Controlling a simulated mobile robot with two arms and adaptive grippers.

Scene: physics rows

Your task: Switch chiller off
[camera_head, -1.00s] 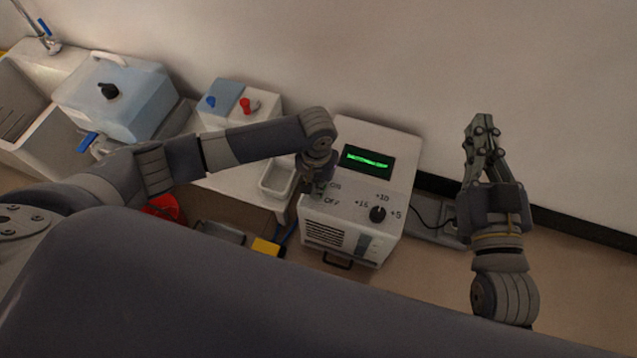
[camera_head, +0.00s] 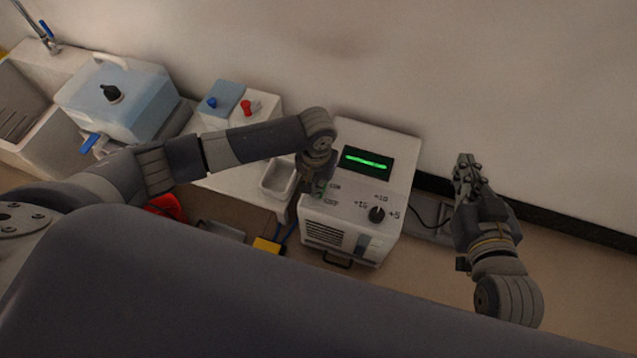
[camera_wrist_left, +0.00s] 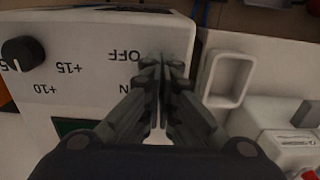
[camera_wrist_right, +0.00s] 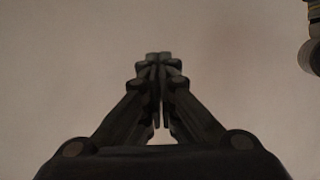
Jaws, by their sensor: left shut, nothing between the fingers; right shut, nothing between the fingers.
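The chiller (camera_head: 390,210) is a white box with a black display (camera_head: 368,161) lit by a green line, and a black dial (camera_head: 376,214) marked +10, +15 and +5. My left gripper (camera_head: 318,190) is over the left side of its top panel, covering the switch area. In the left wrist view the shut fingertips (camera_wrist_left: 162,62) are beside the OFF label (camera_wrist_left: 124,56), and an N from the other label shows below. The switch itself is hidden, and contact cannot be told. My right gripper (camera_head: 463,165) is shut and empty, right of the chiller, facing the wall.
A white tray (camera_head: 277,180) stands left of the chiller. A box with blue and red knobs (camera_head: 247,107), a bluish container (camera_head: 120,95) and a sink (camera_head: 20,110) are further left. A wall is behind. A black cable (camera_head: 440,213) lies on the right.

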